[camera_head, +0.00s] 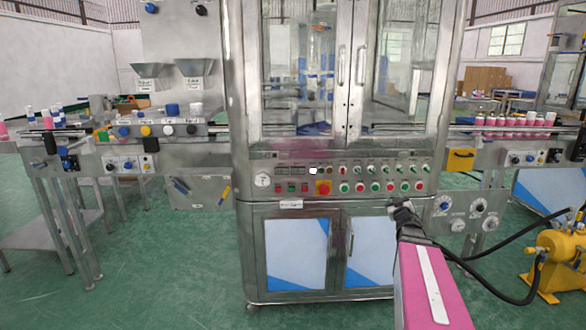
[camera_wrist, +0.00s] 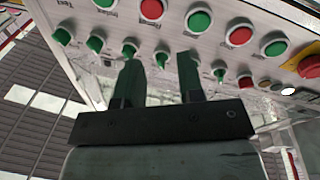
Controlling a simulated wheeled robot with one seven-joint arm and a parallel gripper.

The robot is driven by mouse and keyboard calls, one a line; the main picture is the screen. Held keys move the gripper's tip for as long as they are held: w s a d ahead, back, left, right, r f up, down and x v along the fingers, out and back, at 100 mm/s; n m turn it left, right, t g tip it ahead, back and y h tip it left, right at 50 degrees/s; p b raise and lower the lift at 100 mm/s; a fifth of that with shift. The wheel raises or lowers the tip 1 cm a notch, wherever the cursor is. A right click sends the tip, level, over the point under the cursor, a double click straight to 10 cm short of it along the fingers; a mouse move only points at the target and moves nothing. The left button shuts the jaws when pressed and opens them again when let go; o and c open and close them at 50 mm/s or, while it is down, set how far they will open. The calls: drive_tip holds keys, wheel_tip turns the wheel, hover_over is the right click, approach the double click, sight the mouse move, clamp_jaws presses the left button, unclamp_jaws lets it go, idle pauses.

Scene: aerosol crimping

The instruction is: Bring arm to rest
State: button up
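My arm, with a pink link, reaches from the lower right of the head view toward the crimping machine's front. My gripper (camera_head: 403,206) is just below the control panel (camera_head: 335,177), in front of the cabinet. In the wrist view my gripper (camera_wrist: 160,82) has two dark fingers standing apart, with a gap between them and nothing held. The panel (camera_wrist: 175,40) lies beyond the fingers, with red and green buttons and green switches. I cannot tell whether the fingertips touch the panel.
A red emergency knob on a yellow plate (camera_head: 323,187) sits on the panel. A conveyor with pink cans (camera_head: 515,121) runs to the right, and another conveyor (camera_head: 60,133) to the left. A yellow pump (camera_head: 560,262) with black hoses stands at the lower right. Green floor (camera_head: 180,290) is clear at the left.

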drive_tip(key=s+a+f+m+g+h, duration=0.1)
drive_tip(key=s+a+f+m+g, duration=0.1)
drive_tip(key=s+a+f+g, duration=0.4)
drive_tip(key=s+a+f+m+g+h, duration=0.1)
drive_tip(key=s+a+f+m+g, duration=0.3)
drive_tip(key=f, duration=0.5)
drive_tip(key=s+a+f+n+g+y, duration=0.1)
drive_tip(key=s+a+f+g, duration=0.2)
drive_tip(key=s+a, duration=0.4)
drive_tip(key=s+a+f+n+g+y, duration=0.1)
drive_tip(key=s+a+f+g+y, duration=0.1)
drive_tip(key=s+a+g, duration=0.4)
drive_tip(key=shift+s+a+f, duration=0.5)
drive_tip(key=shift+s+a, duration=0.2)
drive_tip(key=shift+s, duration=0.1)
